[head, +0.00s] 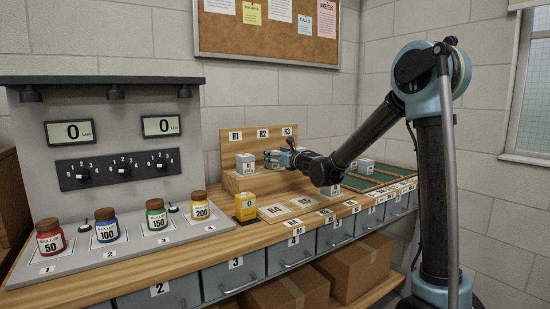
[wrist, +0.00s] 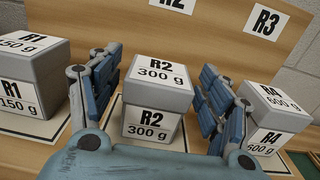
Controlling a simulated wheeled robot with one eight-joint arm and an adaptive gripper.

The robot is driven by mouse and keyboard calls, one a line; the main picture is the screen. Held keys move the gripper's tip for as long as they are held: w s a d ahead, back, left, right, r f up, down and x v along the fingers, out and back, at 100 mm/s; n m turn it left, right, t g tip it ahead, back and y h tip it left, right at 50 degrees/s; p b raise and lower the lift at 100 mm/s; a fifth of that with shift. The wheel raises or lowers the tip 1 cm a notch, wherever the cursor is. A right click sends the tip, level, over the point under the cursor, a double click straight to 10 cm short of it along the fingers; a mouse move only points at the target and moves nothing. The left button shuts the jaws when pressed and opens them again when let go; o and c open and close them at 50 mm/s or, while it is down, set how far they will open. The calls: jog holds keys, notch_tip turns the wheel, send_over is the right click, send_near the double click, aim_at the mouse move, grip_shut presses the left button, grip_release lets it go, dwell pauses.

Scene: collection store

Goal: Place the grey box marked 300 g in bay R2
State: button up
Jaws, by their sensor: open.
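The grey box marked R2 300 g (wrist: 153,108) stands upright on a white-edged pad on the wooden step, in front of the upright board's R2 label (wrist: 175,3). My gripper (wrist: 162,100) is open, with one blue finger on each side of this box. A narrow gap shows at the left; contact at the right finger is hard to tell. In the head view my gripper (head: 279,158) is at the step below the R2 sign (head: 263,133), and it largely hides the box there.
A grey box marked R1 150 g (wrist: 30,82) stands close left, and one marked R4 600 g (wrist: 270,116) close right. More grey boxes stand by the green mat (head: 362,183). A yellow box (head: 245,207) and several jars are on the bench further left.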

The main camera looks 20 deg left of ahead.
jog(key=v, duration=1.1)
